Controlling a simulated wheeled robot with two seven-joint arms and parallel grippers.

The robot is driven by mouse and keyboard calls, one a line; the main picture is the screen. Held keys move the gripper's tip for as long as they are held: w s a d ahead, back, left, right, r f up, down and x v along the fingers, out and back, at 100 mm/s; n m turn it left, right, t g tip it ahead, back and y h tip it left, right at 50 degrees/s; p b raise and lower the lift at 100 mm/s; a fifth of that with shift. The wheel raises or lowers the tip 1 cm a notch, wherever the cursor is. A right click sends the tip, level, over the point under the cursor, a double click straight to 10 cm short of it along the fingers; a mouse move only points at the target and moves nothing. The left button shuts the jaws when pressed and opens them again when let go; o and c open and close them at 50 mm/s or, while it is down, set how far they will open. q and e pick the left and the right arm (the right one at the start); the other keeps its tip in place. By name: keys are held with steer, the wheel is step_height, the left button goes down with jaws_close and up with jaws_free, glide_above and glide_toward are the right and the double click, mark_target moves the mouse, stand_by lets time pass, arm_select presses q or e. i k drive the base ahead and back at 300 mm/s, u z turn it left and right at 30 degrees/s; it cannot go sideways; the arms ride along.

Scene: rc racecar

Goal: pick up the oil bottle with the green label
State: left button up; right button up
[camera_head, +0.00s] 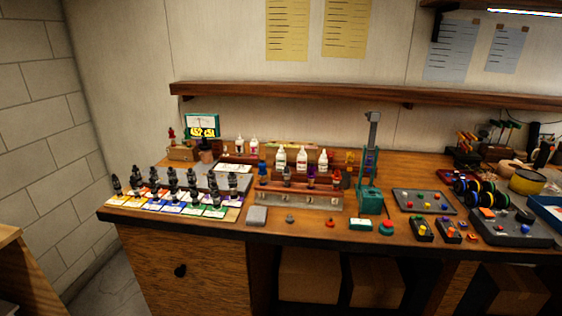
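Several white oil bottles stand upright on the wooden workbench (400,241). The left bottle (281,161) of the front row appears to carry a green label, though it is small in the picture. A middle bottle (301,159) and a right bottle (323,161) stand beside it, with labels that look reddish or purple. Two smaller-looking white bottles stand farther back on the left, one (239,146) beside the other (254,146). Neither of my grippers shows in the head view.
A wooden rack (298,193) with small parts stands in front of the bottles. Black shock absorbers (173,181) stand on coloured cards to the left. A green press (370,188) rises to the right. A shelf (350,96) runs along the wall above.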

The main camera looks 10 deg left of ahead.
mark_target(281, 156)
steer(key=u, duration=1.6)
steer(key=i, duration=1.95)
steer(key=z, duration=2.45)
